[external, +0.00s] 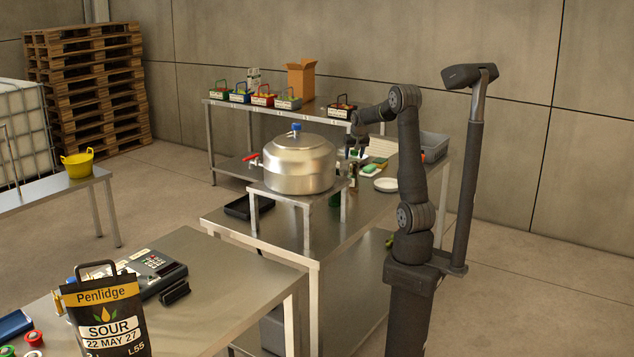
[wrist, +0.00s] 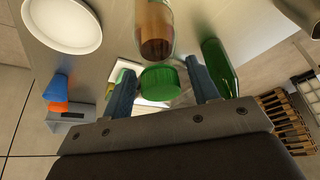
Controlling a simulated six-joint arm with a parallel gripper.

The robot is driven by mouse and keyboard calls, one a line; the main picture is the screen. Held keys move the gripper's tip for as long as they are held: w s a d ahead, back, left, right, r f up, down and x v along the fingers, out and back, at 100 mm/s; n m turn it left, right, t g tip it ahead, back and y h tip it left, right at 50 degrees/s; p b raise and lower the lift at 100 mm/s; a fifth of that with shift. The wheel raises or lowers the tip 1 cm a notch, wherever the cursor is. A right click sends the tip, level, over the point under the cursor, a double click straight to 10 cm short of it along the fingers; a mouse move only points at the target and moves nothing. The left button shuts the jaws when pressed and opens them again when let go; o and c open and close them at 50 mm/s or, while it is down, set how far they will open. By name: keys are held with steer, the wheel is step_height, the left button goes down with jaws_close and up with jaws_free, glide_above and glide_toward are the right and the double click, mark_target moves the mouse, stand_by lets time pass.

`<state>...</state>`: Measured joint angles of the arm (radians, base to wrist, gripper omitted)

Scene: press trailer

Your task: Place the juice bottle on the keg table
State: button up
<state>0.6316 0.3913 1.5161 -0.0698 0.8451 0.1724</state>
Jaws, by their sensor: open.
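The keg table (external: 280,194) is a low steel stand on the workbench, carrying a steel keg (external: 300,172). My gripper (external: 357,153) hangs just right of the keg, above small bottles partly hidden by the stand. In the wrist view my gripper (wrist: 160,66) has its fingers apart, with a ribbed green cap (wrist: 160,83) between them in the picture. Contact cannot be told. A clear bottle with amber-brown contents (wrist: 155,28) stands beyond the cap; it may be the juice bottle. A green bottle (wrist: 218,66) is beside the right finger.
A white plate (external: 387,184) lies on the workbench right of the bottles. A grey bin (external: 433,146) is at the bench's far end. A black tray (external: 240,208) lies left of the stand. A front table (external: 235,290) holds a pouch (external: 108,318). Caddies (external: 263,97) line the back table.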

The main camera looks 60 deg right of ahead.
steer(key=v, duration=1.2)
steer(key=shift+r, duration=0.2)
steer(key=shift+w+f, duration=0.1)
steer(key=shift+w, duration=0.05)
steer(key=x, duration=1.2)
steer(key=shift+r, duration=1.7)
